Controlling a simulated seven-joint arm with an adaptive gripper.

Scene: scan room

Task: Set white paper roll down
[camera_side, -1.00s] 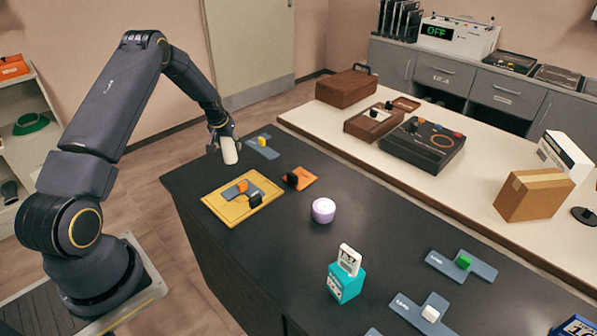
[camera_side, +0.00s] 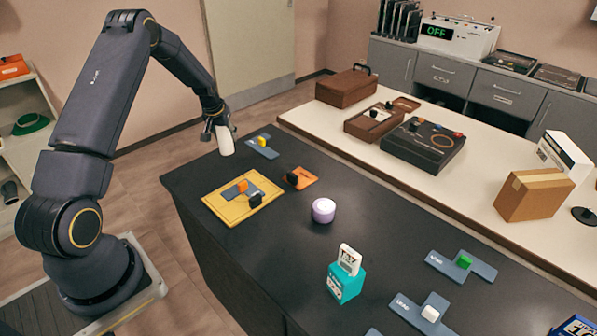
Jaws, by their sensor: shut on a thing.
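The white paper roll (camera_side: 225,142) is a small white cylinder, close to upright with a slight tilt, near the far left corner of the dark table (camera_side: 290,235). My gripper (camera_side: 219,132) is shut on the roll, with a finger along its side and the roll's lower part showing below. The roll's lower end is over or at the tabletop. I cannot tell whether it touches.
A blue-grey plate with a yellow block (camera_side: 263,140) lies just right of the roll. A yellow tray (camera_side: 222,208), an orange pad (camera_side: 307,178) and a lilac round container (camera_side: 323,210) are nearer. A teal box (camera_side: 345,284) stands in front.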

